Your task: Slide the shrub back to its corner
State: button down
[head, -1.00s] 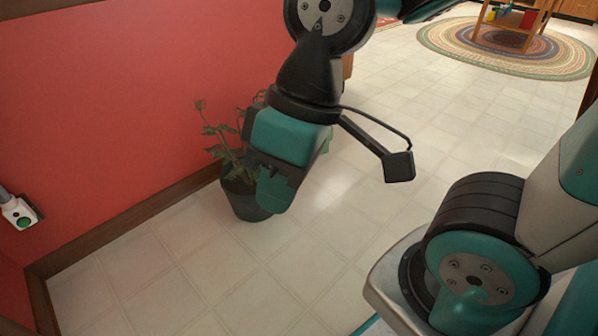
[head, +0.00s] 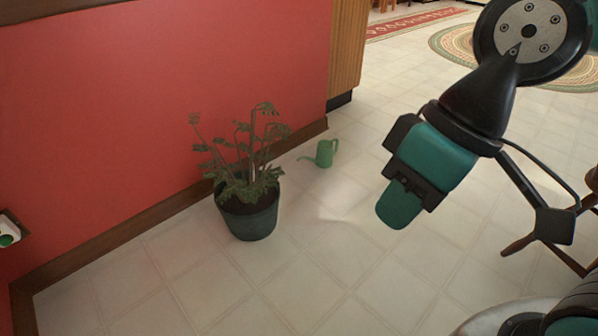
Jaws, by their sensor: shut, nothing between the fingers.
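The shrub (head: 243,165) is a leafy green plant in a dark green pot (head: 250,217). It stands upright on the tiled floor, close to the red wall and its brown baseboard. The corner of the room (head: 22,290) shows at the lower left, with bare floor between it and the pot. My gripper (head: 392,217) is to the right of the pot, apart from it, with its teal fingers shut and empty.
A small green watering can (head: 322,153) stands on the floor behind the pot, to its right. A wall outlet with a plug (head: 8,230) is at the left edge. A wooden cabinet (head: 346,45) is beyond the wall's end. A chair (head: 560,215) shows at the right. Floor left of the pot is clear.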

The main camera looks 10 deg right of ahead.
aim_at(248, 201)
jog(key=i, duration=1.65)
jog(key=z, duration=0.05)
